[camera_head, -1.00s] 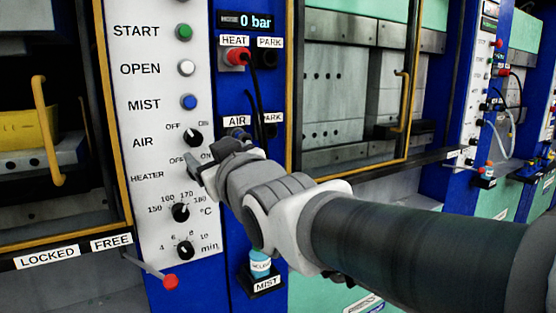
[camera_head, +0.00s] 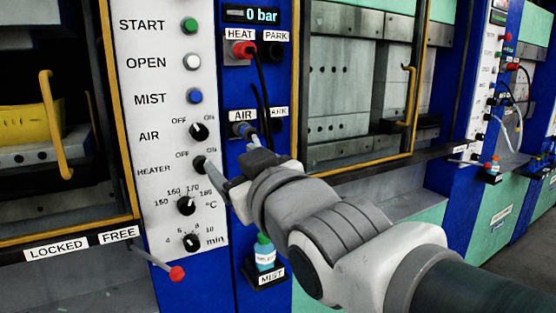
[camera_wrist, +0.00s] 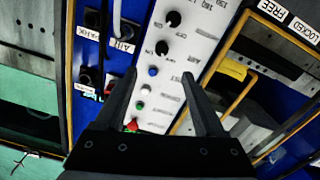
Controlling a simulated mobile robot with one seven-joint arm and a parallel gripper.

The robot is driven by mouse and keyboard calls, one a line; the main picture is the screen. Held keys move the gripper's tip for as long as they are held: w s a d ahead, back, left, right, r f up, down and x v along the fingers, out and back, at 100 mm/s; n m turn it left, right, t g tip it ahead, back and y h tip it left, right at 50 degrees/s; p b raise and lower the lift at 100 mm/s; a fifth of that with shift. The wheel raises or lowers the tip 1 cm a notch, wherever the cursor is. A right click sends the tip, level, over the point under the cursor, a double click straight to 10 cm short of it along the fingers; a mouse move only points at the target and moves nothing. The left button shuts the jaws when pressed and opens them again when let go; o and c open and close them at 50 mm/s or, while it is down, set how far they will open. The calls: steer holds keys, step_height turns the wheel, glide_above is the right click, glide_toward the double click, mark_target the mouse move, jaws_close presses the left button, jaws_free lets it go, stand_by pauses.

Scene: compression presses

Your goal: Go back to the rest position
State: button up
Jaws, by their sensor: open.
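My gripper (camera_head: 233,178) is in front of the press's control column in the head view, near the heater knob (camera_head: 203,165) and the AIR socket. In the wrist view my gripper (camera_wrist: 158,92) has its two fingers spread apart, with nothing between them. Behind the fingers is the white control panel (camera_wrist: 180,66) with its knobs and buttons. My arm reaches in from the lower right of the head view and hides part of the lower blue column.
A red plug (camera_head: 243,49) sits in the HEAT socket, its cable hanging down. A mist bottle (camera_head: 265,253) stands on a small shelf below my gripper. A red-tipped lever (camera_head: 177,273) juts out at the lower left. A yellow handle (camera_head: 54,125) marks the left door.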

steer(key=s+d+f+m+g+h, duration=0.1)
steer(key=d+f+m+g+h, duration=0.35)
steer(key=d+f, duration=0.75)
steer(key=s+d+f+m+g+h, duration=0.4)
steer(key=s+d+f+h, duration=0.1)
steer(key=s+d+f, duration=0.45)
step_height(320, 180, up, 16)
steer(key=s+g+p, duration=0.1)
steer(key=s+p, duration=0.1)
steer(key=p, duration=1.4)
steer(key=shift+d+m, duration=0.3)
steer(key=shift+m, duration=0.05)
steer(key=shift+r, duration=0.1)
